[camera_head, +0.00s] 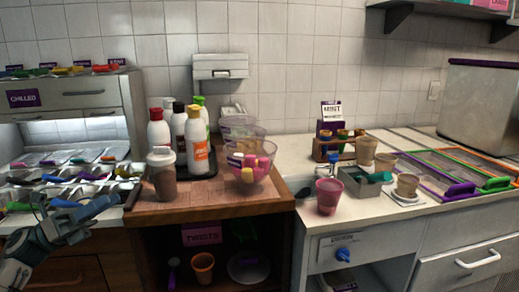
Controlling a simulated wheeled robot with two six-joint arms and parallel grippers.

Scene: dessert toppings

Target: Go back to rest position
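My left gripper (98,205) is at the lower left, in front of the chilled topping trays. Its fingers appear spread, with nothing visible between them. My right gripper is not in view. No object is seen held.
A wooden counter holds sauce bottles (196,142), a lidded brown cup (162,175) and a clear bowl (248,165) of pink and yellow pieces. A pink cup (326,195), a metal box (365,184) and tan cups (407,186) stand right. Topping trays (70,176) lie left.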

